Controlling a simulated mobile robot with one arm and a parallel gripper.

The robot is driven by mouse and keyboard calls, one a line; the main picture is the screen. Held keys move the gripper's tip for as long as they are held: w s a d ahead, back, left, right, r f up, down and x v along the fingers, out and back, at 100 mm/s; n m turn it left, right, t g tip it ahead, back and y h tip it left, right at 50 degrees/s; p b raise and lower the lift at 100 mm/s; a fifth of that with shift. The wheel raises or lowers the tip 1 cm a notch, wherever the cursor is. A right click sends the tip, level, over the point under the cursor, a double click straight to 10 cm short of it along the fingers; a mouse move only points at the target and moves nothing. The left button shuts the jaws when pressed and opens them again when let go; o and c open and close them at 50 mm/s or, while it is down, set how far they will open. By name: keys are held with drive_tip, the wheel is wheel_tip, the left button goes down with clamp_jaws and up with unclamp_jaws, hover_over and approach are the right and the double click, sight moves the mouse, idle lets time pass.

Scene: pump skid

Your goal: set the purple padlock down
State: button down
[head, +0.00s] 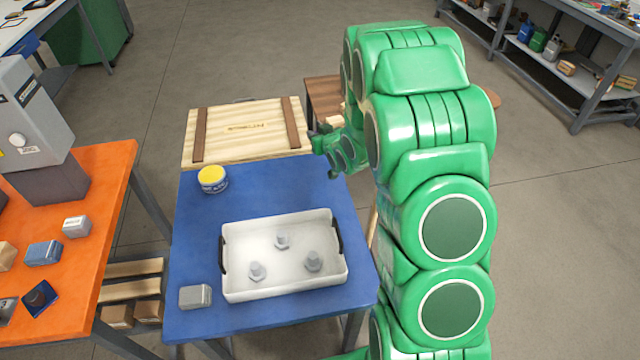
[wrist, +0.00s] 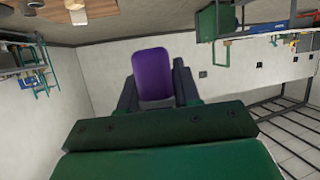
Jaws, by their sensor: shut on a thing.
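The purple padlock (wrist: 153,75) shows in the wrist view, between the two dark fingers of my gripper (wrist: 155,85). My gripper is shut on it. Only its smooth purple face shows there; I cannot make out a shackle. In the head view my green arm reaches away to the far right side of the blue table (head: 190,240). The gripper end (head: 318,130) is small there, near the right edge of the wooden crate lid, and the padlock cannot be made out.
A white tray (head: 285,288) with several grey bolts, a yellow-topped tin (head: 212,179) and a grey box (head: 195,297) stand on the blue table. A wooden crate (head: 240,130) is behind it. An orange table (head: 110,190) with small boxes stands left. The blue table's left middle is clear.

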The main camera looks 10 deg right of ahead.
drive_tip(key=shift+a+f+n+g+y, duration=0.15)
drive_tip(key=shift+f+n+y, duration=0.35)
drive_tip(key=shift+f, duration=3.1)
drive_tip(key=shift+d+f+n+g+y, duration=0.1)
drive_tip(key=shift+f+n+g+y, duration=0.35)
drive_tip(key=shift+f, duration=3.15)
drive_tip(key=shift+f, duration=0.65)
drive_tip(key=c, duration=0.8)
unclamp_jaws()
drive_tip(key=shift+s, duration=0.1)
drive_tip(key=shift+r, duration=0.15)
drive_tip(key=v, duration=1.2)
drive_tip(key=shift+r, duration=0.3)
